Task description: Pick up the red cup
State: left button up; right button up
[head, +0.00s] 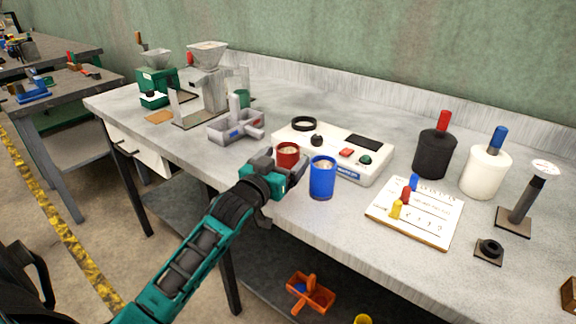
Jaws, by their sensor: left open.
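The red cup (288,153) stands on the grey table in front of a white scale-like device, with something pale inside it. Its lower part is partly hidden behind my left gripper. My left gripper (288,185) is open, just in front of and below the red cup in the picture. I cannot tell whether a finger touches the cup. A blue cup (322,180) stands upright right beside it on the right, also with pale contents. My right gripper is not in view.
The white device (375,168) lies behind the cups. A grey divided holder (228,134) stands to the left. A board with coloured pegs (440,222) and black (434,155) and white (481,175) canisters are to the right. The table's front edge runs under my left arm.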

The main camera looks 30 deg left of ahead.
pick_arm(q)
grip_shut()
dwell(0.8)
